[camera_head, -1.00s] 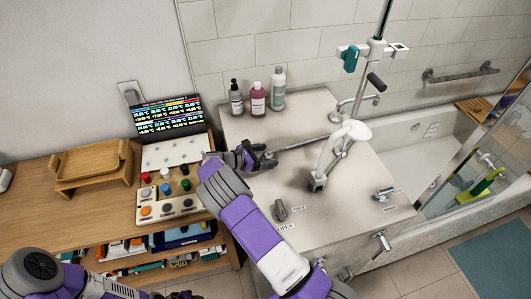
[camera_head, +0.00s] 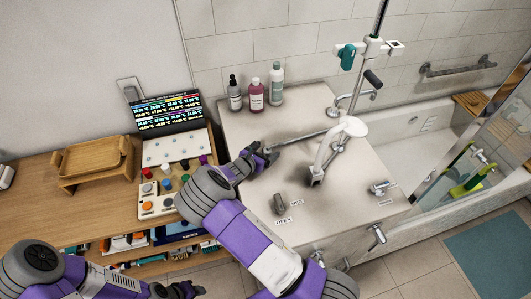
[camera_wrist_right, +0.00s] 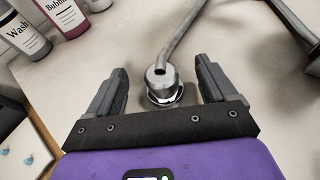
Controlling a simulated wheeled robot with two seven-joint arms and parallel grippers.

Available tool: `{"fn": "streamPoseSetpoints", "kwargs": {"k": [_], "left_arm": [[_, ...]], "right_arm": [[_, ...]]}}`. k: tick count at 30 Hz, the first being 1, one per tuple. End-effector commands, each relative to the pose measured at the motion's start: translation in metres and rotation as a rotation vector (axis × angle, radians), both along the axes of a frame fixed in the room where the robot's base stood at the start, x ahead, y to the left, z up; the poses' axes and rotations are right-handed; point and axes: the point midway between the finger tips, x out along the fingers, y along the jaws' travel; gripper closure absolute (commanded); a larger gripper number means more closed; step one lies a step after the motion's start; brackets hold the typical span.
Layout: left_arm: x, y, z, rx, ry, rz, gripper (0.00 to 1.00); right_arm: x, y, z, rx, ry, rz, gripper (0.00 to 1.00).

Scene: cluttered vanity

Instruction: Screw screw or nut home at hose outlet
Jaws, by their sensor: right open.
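A grey metal pipe (camera_head: 297,138) reaches left across the white counter from the white spout to my right gripper. In the right wrist view the pipe (camera_wrist_right: 181,38) ends in a round outlet collar with a dark hole (camera_wrist_right: 160,73). A shiny ring (camera_wrist_right: 165,97) shows just below the collar; whether it is seated on the outlet or apart cannot be told. My right gripper (camera_wrist_right: 162,85) is open, with one finger on each side of the collar and ring, and gaps on both sides. It also shows in the head view (camera_head: 265,152). My left gripper (camera_head: 182,290) is at the bottom edge, its fingers unclear.
Several bottles (camera_head: 256,95) stand at the counter's back. A white spout (camera_head: 325,160) and a grey knob (camera_head: 280,203) stand right of my right arm. A control panel with coloured knobs (camera_head: 158,207) and a screen (camera_head: 165,112) are on the left. The bathtub (camera_head: 415,145) is at right.

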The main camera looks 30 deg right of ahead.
Motion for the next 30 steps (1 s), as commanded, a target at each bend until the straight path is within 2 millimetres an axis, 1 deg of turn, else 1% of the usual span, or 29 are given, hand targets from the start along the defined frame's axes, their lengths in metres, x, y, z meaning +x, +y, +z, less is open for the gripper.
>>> {"fn": "streamPoseSetpoints", "kwargs": {"k": [1,4,24,30], "left_arm": [[0.0,0.0,-0.008,0.0,0.0,0.0,0.57],[0.0,0.0,-0.02,0.0,0.0,0.0,0.57],[0.0,0.0,-0.101,0.0,0.0,0.0,0.57],[0.0,0.0,-0.118,0.0,0.0,0.0,0.57]], "right_arm": [[-0.001,0.0,-0.003,-0.003,0.003,0.028,0.15],[-0.003,0.0,-0.005,0.002,0.003,0.079,0.15],[-0.007,-0.005,-0.006,0.009,0.002,0.351,0.15],[-0.008,-0.006,-0.005,0.009,0.002,0.453,0.15]]}}
